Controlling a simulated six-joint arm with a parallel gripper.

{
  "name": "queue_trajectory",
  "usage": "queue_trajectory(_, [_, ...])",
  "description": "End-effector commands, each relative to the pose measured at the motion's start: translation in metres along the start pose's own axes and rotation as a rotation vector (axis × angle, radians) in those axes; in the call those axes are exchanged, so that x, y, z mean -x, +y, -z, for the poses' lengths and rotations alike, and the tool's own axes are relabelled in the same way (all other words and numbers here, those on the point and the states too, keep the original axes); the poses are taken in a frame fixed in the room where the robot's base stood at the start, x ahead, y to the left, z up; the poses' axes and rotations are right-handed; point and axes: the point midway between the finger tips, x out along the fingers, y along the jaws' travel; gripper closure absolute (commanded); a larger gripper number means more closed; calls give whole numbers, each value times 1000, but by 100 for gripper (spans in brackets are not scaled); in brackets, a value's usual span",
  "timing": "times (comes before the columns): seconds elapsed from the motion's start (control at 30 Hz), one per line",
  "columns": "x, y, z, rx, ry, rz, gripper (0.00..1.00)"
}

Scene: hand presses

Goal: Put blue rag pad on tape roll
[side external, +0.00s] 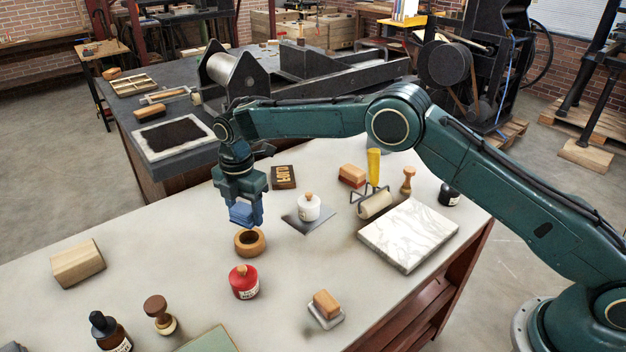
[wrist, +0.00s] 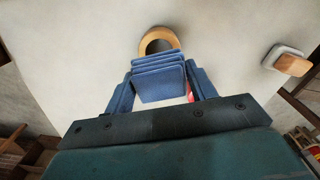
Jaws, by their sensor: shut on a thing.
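The blue rag pad (wrist: 158,82) is a folded stack of blue cloth; it also shows in the side view (side external: 240,213). My gripper (side external: 245,208) points down and is shut on the pad, with one finger on each side of it in the wrist view (wrist: 160,90). The tape roll (side external: 250,242) is a tan ring lying flat on the table, below the pad in the side view. In the wrist view the ring (wrist: 157,37) lies just beyond the pad, its near edge hidden by it. The pad appears held above the table, apart from the roll.
A wood-handled block (side external: 326,305) lies at front right. The table (side external: 165,240) left of the roll is clear.

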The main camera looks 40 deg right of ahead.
Motion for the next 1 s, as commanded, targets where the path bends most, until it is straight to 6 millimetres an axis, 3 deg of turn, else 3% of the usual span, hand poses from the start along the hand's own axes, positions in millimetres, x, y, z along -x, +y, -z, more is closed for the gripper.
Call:
queue_trajectory(0.37, [-11,0,0,0,0,-1,66])
queue_trajectory(0.73, [-48,0,0,0,0,1,66])
queue_trajectory(1.0, [-52,0,0,0,0,-2,66])
